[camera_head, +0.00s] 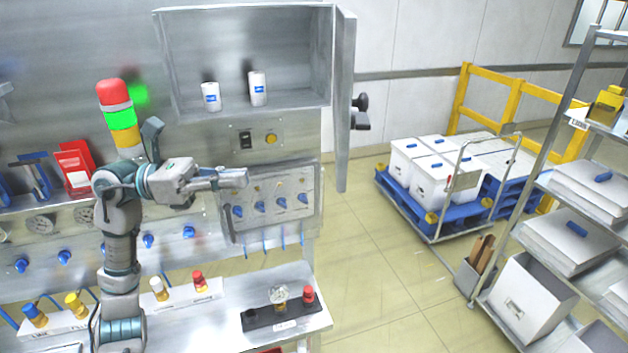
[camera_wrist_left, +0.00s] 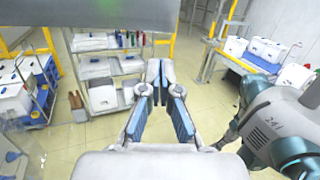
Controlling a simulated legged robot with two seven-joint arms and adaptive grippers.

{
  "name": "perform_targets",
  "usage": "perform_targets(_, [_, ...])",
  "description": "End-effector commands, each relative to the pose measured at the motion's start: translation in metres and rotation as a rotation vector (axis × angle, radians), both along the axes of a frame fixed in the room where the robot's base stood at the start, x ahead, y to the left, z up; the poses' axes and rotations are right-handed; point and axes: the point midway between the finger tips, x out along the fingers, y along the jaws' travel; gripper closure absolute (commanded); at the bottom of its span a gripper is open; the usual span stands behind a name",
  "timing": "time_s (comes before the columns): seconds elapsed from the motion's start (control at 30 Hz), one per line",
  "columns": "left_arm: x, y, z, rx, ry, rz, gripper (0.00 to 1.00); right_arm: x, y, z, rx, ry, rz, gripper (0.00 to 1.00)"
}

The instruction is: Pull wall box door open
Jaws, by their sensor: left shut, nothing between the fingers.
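The wall box (camera_head: 290,60) is a grey metal cabinet on the wall in the head view. Its door (camera_head: 344,100) stands swung out at the right side, with a black handle (camera_head: 360,112) on its outer face. Two white cylinders with blue labels, a left one (camera_head: 211,97) and a right one (camera_head: 257,88), stand inside. My left gripper (camera_head: 243,177) is shut and empty, below the box and left of the door, in front of the lower panel. In the left wrist view its fingers (camera_wrist_left: 160,82) meet at the tips. My right gripper is not in view.
A panel of blue knobs (camera_head: 270,205) lies behind my left gripper. A bench (camera_head: 230,325) with small coloured items is below. A cart with white boxes (camera_head: 430,170) and a metal shelf rack (camera_head: 540,190) stand at right. The tiled floor (camera_head: 375,270) between is clear.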

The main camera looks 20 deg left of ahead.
Motion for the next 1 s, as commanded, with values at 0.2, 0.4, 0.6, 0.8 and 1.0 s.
perform_targets(0.2, [-0.005,0.005,0.003,0.099,-0.035,0.032,1.00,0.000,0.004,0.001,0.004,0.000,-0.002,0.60])
perform_targets(0.4, [0.001,-0.030,0.004,0.101,-0.035,0.026,1.00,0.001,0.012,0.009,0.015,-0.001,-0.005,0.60])
perform_targets(0.6, [0.010,-0.072,0.005,0.099,-0.035,0.024,1.00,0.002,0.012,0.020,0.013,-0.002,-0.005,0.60])
perform_targets(0.8, [0.018,-0.104,0.004,0.095,-0.034,0.026,1.00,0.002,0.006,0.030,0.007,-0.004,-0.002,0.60])
perform_targets(1.0, [0.023,-0.123,0.003,0.095,-0.033,0.028,1.00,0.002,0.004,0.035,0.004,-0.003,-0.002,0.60])
